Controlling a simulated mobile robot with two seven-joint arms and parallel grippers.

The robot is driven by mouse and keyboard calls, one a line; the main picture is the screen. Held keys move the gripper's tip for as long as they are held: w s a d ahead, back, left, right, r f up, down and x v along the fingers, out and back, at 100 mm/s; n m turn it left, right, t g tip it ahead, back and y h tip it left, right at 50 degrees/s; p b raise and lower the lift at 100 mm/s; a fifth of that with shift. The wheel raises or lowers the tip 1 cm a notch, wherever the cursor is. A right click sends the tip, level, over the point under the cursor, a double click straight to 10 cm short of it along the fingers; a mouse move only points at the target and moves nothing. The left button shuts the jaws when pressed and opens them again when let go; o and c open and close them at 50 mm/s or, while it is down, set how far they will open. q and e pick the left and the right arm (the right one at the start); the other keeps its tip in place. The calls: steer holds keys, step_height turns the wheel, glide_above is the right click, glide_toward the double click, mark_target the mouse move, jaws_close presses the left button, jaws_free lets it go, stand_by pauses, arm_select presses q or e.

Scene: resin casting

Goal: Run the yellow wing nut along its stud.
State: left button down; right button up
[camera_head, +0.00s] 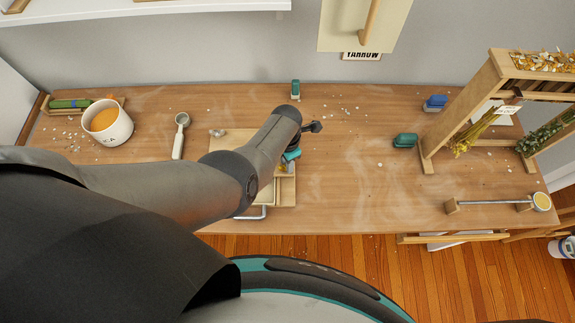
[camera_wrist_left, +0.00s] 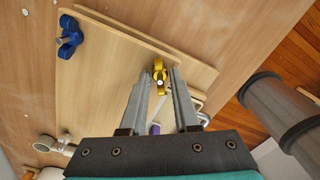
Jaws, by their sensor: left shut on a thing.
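The yellow wing nut (camera_wrist_left: 159,66) sits on its stud (camera_wrist_left: 160,83), near the edge of a pale wooden board (camera_wrist_left: 115,65) in the left wrist view. My left gripper (camera_wrist_left: 160,78) is shut on the wing nut, one finger on each side of it. A blue wing nut (camera_wrist_left: 70,35) is on the board's far left corner, apart from the gripper. In the head view, my left arm covers most of the board (camera_head: 228,140) and hides much of the gripper. My right gripper is not in view.
A teal clip-like object (camera_head: 404,140) and a wooden rack (camera_head: 470,105) are at right. The bench between board and rack is mostly clear.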

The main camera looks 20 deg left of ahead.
arm_select(q)
steer(key=c, duration=0.7)
jaws_free()
steer(key=shift+r, duration=0.1)
